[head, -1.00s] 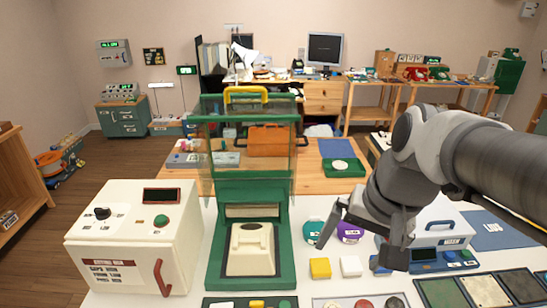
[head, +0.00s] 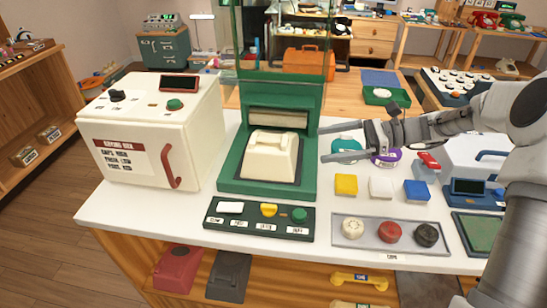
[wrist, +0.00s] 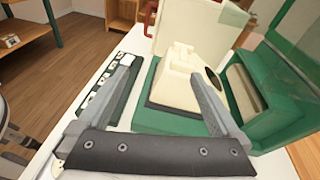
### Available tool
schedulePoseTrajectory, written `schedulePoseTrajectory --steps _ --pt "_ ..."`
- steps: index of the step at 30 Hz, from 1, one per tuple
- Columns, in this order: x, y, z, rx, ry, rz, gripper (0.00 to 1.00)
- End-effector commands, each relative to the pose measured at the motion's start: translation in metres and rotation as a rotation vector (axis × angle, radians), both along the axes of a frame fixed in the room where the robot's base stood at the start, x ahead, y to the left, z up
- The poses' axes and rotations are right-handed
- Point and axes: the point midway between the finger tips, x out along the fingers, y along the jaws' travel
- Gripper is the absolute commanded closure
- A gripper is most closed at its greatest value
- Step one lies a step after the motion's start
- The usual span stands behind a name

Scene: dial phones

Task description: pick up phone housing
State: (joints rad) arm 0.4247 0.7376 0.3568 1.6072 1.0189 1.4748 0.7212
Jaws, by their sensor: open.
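A cream phone housing (head: 270,155) sits on the dark pad in the green press (head: 228,172), under its raised clear guard. It also shows in the wrist view (wrist: 180,72), beyond and between my fingers. My gripper (head: 324,144) is open and empty, just right of the press, with its fingers pointing left toward the housing. I see a gap between fingers and housing. In the wrist view my gripper (wrist: 165,80) has its fingers spread wide. A red housing (head: 177,268) and a dark grey housing (head: 229,276) lie on the shelf below.
A cream drying box (head: 150,135) stands left of the press. A button panel (head: 259,219) lies in front of it. Yellow, white and blue blocks (head: 346,185) and a tray of round caps (head: 389,233) lie to the right. The green press frame borders the housing.

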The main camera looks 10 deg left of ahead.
Motion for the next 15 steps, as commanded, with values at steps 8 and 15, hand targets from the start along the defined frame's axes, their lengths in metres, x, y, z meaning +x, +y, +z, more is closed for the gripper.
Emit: schedulePoseTrajectory --steps 8,15 --pt "0.036 -0.016 -0.039 0.204 0.142 -0.089 0.00" --pt "0.037 0.008 -0.041 0.229 0.159 -0.094 0.00"
